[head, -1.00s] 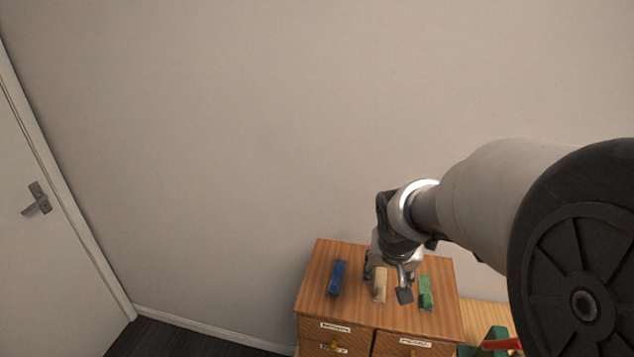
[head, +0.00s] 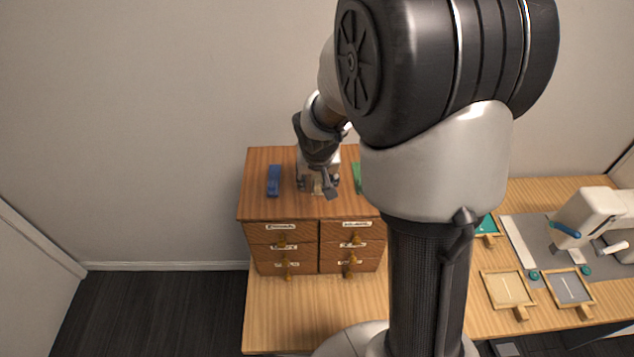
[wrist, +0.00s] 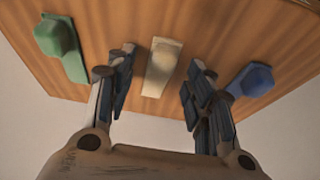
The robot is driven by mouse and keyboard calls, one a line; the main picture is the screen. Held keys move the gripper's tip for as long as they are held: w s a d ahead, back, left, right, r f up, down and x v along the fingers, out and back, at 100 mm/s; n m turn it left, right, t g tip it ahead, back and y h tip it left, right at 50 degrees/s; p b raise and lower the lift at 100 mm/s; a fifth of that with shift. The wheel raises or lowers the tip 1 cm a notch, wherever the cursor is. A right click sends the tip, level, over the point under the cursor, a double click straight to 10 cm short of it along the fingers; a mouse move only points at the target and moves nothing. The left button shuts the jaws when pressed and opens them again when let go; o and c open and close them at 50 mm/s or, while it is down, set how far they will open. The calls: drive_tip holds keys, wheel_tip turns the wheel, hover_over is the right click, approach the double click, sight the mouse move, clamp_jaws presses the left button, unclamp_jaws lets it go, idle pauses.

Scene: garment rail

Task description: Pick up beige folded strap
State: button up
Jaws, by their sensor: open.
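The beige folded strap (wrist: 162,66) lies on top of the wooden drawer cabinet, between a green folded strap (wrist: 60,45) and a blue one (wrist: 252,80). In the head view the beige strap (head: 317,187) is mostly hidden behind my gripper (head: 317,184). In the wrist view my gripper (wrist: 157,88) is open, with one finger on each side of the beige strap and a gap to both. Nothing is held. How far the fingertips are above the cabinet top is hard to tell.
The drawer cabinet (head: 283,232) has several labelled drawers with knobs and stands on a wooden table (head: 310,310). The blue strap (head: 273,180) and green strap (head: 357,178) flank the gripper closely. Small trays (head: 508,289) and a white sewing machine (head: 590,215) are at right.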

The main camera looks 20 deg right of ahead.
drive_tip(key=c, duration=1.1)
drive_tip(key=shift+o, duration=0.2)
drive_tip(key=shift+r, duration=0.1)
